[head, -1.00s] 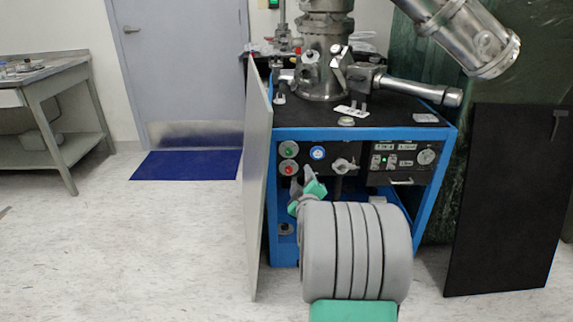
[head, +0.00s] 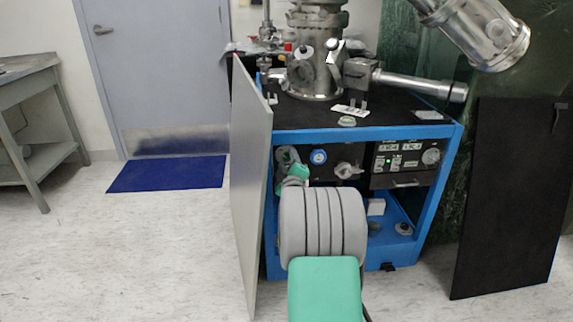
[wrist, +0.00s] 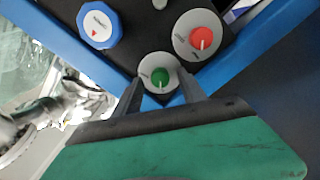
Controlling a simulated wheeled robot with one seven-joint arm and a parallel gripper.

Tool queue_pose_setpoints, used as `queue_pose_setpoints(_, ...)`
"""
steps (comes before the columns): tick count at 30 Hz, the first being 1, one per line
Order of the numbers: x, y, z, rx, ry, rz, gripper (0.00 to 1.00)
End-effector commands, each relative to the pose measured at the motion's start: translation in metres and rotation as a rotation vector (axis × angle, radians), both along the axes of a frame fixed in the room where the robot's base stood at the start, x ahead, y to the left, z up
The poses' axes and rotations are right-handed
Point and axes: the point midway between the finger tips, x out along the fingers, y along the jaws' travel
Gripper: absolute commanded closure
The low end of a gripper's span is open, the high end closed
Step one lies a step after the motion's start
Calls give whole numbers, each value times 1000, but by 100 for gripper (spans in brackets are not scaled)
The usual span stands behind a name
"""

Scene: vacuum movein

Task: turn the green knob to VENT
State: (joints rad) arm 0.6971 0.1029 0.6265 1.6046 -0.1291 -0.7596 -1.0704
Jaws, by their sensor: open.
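The green knob (wrist: 160,77) sits on a round pale dial plate in the middle of the wrist view. A white pointer mark on it points down in that picture; the lettering around it is too small to read. My gripper (wrist: 160,88) is open, with one dark finger on each side of the green knob. I cannot tell whether the fingers touch it. In the head view my gripper (head: 291,168) is at the upper left of the blue cabinet's front panel and partly covers the knobs there.
The grey cabinet door (head: 251,185) stands open just left of my gripper. A black panel (head: 507,195) leans at the right.

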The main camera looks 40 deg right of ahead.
Motion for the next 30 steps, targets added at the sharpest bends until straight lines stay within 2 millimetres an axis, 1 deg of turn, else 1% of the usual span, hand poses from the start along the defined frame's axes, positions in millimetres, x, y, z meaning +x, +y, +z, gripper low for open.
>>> queue_pose_setpoints(2, 3, -1, 0, 0, 0, 1, 51)
queue_pose_setpoints(8, 4, 0, 0, 0, 0, 3, 52)
queue_pose_setpoints(25, 4, 0, 0, 0, 0, 3, 99)
queue_pose_setpoints(30, 4, 0, 0, 0, 0, 3, 100)
